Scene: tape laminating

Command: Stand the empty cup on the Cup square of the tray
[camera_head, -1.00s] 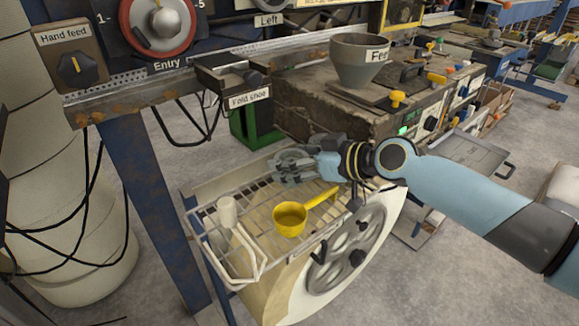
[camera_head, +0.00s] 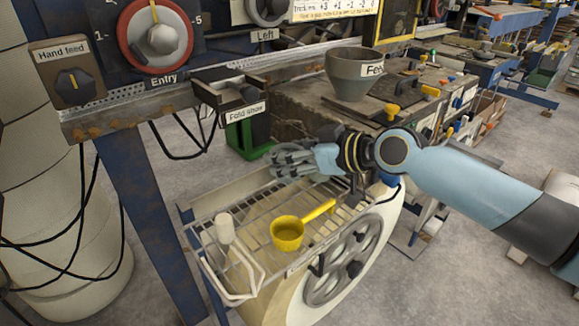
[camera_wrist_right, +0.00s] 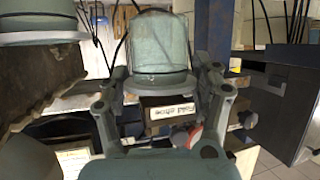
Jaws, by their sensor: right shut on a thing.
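My right gripper (camera_head: 292,160) is above the back part of a wire-topped tray (camera_head: 258,262). In the right wrist view its two fingers (camera_wrist_right: 163,105) are on either side of a pale grey-green, cup-like thing (camera_wrist_right: 158,45) with a wide rim at its lower end. It is shut on this thing. In the head view the fingers largely hide it, and I cannot tell its tilt. A yellow ladle (camera_head: 288,235) and a white thing with a rounded top (camera_head: 224,228) are on the tray. No Cup square can be made out. My left gripper is not in view.
The fold shoe (camera_head: 232,92) and its rusty rail stand behind and left of the gripper. A grey hopper (camera_head: 353,75) is beyond it on a worn machine top. A spoked handwheel (camera_head: 343,268) is at the tray's right side. Cables hang at left.

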